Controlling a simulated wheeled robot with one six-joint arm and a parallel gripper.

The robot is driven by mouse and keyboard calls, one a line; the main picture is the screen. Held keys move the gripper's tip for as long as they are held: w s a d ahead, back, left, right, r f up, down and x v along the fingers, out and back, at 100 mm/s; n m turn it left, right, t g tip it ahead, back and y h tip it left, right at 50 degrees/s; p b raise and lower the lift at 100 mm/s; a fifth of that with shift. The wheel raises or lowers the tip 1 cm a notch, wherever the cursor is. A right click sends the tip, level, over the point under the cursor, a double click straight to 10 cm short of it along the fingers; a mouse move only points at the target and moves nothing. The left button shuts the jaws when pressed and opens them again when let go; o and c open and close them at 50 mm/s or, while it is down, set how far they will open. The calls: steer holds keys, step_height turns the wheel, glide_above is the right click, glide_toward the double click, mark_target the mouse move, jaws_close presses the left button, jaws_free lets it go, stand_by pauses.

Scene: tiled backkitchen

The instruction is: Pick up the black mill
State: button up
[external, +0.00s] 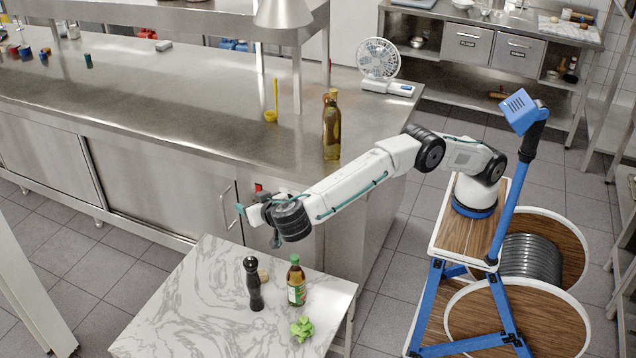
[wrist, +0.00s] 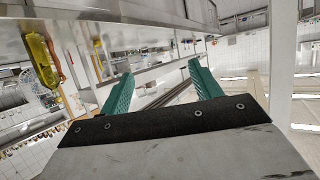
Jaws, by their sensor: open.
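The black mill (external: 254,285) stands upright on the small marble-topped table (external: 190,315) in the external view. It is tall and dark, with a rounded top. My gripper (external: 242,209) is above and behind the mill, near the front of the steel counter, and does not touch it. In the wrist view its two teal fingers (wrist: 161,70) are spread apart with nothing between them. The mill does not show in the wrist view.
Close to the mill stand a small brownish object (external: 263,274), a sauce bottle (external: 296,281) and a green leafy item (external: 302,328). The steel counter (external: 190,110) holds an oil bottle (external: 332,125) and a fan (external: 379,60). The marble top's left side is clear.

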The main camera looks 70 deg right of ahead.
glide_toward(253, 276)
steer(key=x, duration=0.4)
steer(key=shift+w+d+r, duration=0.25)
steer(key=shift+d, duration=0.15)
steer(key=shift+w+d+f, duration=0.15)
steer(key=shift+w+f, duration=0.05)
steer(key=shift+f, duration=0.05)
steer(key=x, duration=0.7)
steer(key=shift+w+a+f, duration=0.1)
steer(key=shift+a+f, duration=0.15)
steer(key=shift+f, duration=0.05)
jaws_close()
